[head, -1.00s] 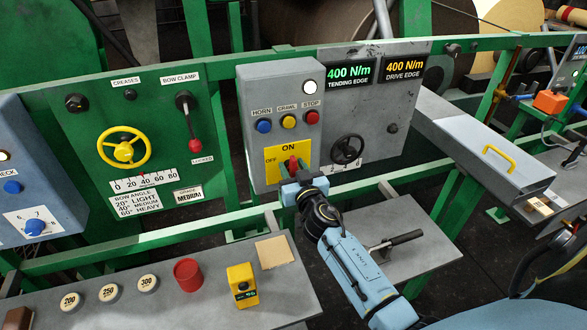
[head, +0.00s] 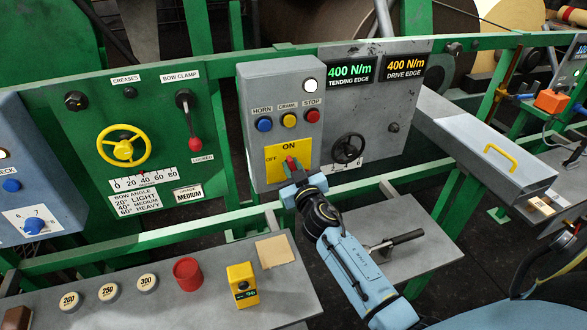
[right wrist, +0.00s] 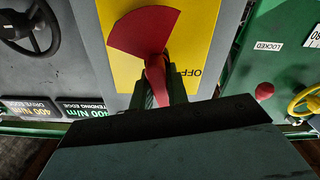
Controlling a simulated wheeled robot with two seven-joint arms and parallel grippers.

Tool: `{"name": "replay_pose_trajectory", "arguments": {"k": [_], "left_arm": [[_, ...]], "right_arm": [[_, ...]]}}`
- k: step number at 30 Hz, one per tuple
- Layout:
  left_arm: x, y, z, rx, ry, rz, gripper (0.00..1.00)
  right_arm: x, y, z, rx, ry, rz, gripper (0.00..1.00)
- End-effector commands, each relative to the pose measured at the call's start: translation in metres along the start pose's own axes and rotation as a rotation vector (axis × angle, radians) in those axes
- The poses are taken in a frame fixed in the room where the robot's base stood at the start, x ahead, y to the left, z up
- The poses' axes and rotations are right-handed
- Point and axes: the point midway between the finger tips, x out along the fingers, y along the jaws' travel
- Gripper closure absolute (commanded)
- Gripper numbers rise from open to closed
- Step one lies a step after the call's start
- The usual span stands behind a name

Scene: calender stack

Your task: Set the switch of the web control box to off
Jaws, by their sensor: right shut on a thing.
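The grey web control box (head: 257,95) stands in the middle of the head view. Its lower front has a yellow plate (head: 272,150) marked ON at the top and OFF at the left. The red switch (head: 290,162) sits on this plate, its handle leaning a little left of upright. My right gripper (head: 293,174) is at the switch from below and is shut on its handle. In the right wrist view the red switch (right wrist: 157,75) runs between the dark fingers, with OFF upside down beside it. The gripper hides part of the switch. My left gripper is not in view.
Blue, yellow and red buttons (head: 288,120) sit above the plate. A black handwheel (head: 347,148) is close on the right. A green rail (head: 235,223) runs below the box. A grey table (head: 200,265) stands in front, carrying a red cup (head: 187,274) and a yellow device (head: 242,285).

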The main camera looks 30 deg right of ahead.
Motion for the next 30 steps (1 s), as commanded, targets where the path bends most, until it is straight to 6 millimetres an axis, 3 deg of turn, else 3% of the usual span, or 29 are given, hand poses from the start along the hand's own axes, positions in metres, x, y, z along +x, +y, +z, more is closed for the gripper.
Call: {"name": "replay_pose_trajectory", "arguments": {"k": [30], "left_arm": [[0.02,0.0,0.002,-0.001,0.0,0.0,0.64]], "right_arm": [[0.0,-0.012,0.008,-0.962,-0.001,-0.001,1.0]]}}
